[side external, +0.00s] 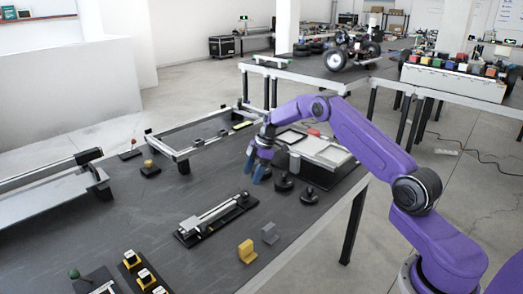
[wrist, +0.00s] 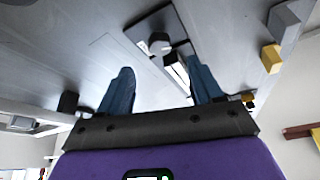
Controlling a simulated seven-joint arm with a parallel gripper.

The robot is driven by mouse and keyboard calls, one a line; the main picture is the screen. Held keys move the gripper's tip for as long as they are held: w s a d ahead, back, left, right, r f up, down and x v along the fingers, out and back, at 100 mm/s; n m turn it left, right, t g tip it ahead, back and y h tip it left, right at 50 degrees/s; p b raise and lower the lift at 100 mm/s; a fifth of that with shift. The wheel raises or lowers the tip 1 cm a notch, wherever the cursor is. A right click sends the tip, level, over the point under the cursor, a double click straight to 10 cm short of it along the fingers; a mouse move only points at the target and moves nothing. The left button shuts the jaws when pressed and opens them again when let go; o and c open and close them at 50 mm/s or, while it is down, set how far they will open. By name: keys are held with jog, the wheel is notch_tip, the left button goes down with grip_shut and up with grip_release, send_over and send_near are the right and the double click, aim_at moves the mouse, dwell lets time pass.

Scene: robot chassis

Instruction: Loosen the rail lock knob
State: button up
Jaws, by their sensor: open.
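The rail fixture (side external: 210,217) is a pale metal rail on a dark base plate, in the middle of the dark table in the side view. A dark upright knob (wrist: 158,43) with a pale patch stands on its base plate near the rail (wrist: 178,75) in the wrist view. In the side view a small dark part (side external: 243,198) at the rail's right end appears to be this knob. My gripper (side external: 259,172) is above the table, up and right of the rail. Its two blue fingers (wrist: 161,88) are spread and empty, apart from the knob.
A yellow block (side external: 247,251) and a grey block (side external: 269,234) stand on the table below the rail in the side view. Black round-based pieces (side external: 309,196) and a pale tray (side external: 322,147) are close to my gripper.

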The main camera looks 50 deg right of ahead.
jog(key=v, duration=1)
jog(key=shift+s, duration=0.1)
jog(key=s+a+r+g+h, duration=0.1)
jog(key=s+a+r, duration=0.2)
jog(key=s+a, duration=0.5)
jog(key=s+a+r+g, duration=0.1)
jog(key=s+a+r, duration=0.3)
jog(key=a, duration=0.8)
jog(key=s+a+r+m+h, duration=0.1)
jog(key=s+a, duration=0.2)
jog(key=s, duration=0.4)
jog(key=s+a+r+h, duration=0.1)
jog(key=s+a, duration=0.2)
jog(key=s, duration=0.4)
jog(key=s+d+f, duration=0.1)
jog(key=s+d, duration=0.1)
jog(key=s, duration=0.8)
jog(key=s+d+f, duration=0.1)
jog(key=s+d, duration=0.2)
jog(key=s, duration=0.7)
jog(key=shift+s+d+m+t+h, duration=0.2)
jog(key=shift+s+m+t+h, duration=0.1)
jog(key=shift+s+t+h, duration=0.1)
